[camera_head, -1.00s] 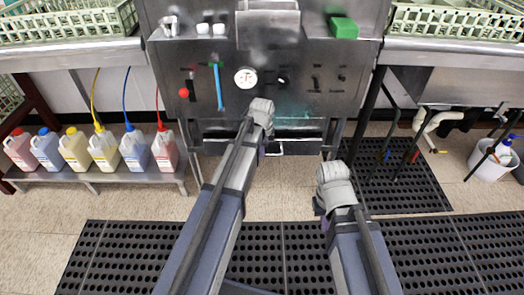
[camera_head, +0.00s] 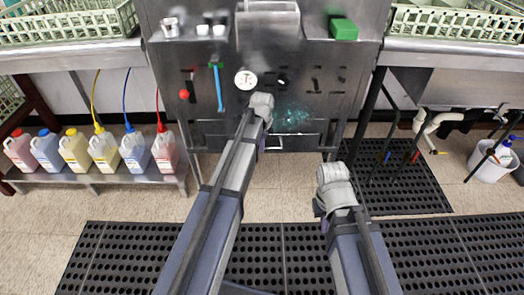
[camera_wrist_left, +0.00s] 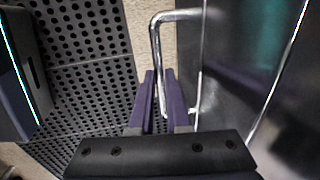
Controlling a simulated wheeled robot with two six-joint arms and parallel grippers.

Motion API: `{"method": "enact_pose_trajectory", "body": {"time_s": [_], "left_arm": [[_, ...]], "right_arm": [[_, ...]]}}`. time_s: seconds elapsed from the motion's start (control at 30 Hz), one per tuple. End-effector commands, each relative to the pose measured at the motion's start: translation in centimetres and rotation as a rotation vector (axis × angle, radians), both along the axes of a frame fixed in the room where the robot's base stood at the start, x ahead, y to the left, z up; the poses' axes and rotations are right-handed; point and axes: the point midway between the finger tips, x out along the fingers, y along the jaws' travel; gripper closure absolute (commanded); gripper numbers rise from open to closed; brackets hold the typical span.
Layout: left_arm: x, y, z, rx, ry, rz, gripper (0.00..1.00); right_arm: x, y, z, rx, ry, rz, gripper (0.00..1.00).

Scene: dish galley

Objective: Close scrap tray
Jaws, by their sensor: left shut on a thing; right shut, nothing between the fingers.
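The scrap tray (camera_head: 301,142) is low in the steel dish machine, and its front looks about level with the machine's face in the head view. Its chrome handle (camera_wrist_left: 156,45) shows in the left wrist view. My left gripper (camera_head: 262,145) is at the tray front, mostly hidden behind my wrist. In the left wrist view, its purple fingers (camera_wrist_left: 159,95) are shut on the handle. My right gripper (camera_head: 322,222) is shut and empty, lower and to the right, apart from the tray; its fingers are mostly hidden.
The dish machine (camera_head: 300,95) has a gauge and knobs above the tray. Several jugs (camera_head: 105,150) stand on a low shelf at left. A drain pipe (camera_head: 425,122) and white bucket (camera_head: 492,160) are at right. Black perforated mats (camera_head: 410,190) cover much of the floor.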

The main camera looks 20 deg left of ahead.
Motion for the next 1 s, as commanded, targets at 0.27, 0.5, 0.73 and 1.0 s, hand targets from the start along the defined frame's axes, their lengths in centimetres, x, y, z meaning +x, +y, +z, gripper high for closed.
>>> {"method": "enact_pose_trajectory", "body": {"time_s": [0.27,0.5,0.73,1.0], "left_arm": [[0.68,0.21,0.03,0.002,-0.008,0.0,1.0],[0.58,0.18,0.02,0.001,-0.005,0.0,0.59],[0.45,0.12,0.02,0.001,-0.003,0.0,0.55],[0.25,0.07,0.93,0.001,-0.002,-0.001,0.55]], "right_arm": [[0.0,0.0,0.0,0.0,0.0,0.0,1.0],[0.0,0.0,0.0,0.0,0.0,0.0,1.0],[0.0,0.0,0.0,0.0,0.0,0.0,1.0],[0.0,-0.02,0.93,-0.001,0.0,-0.001,1.0]]}}
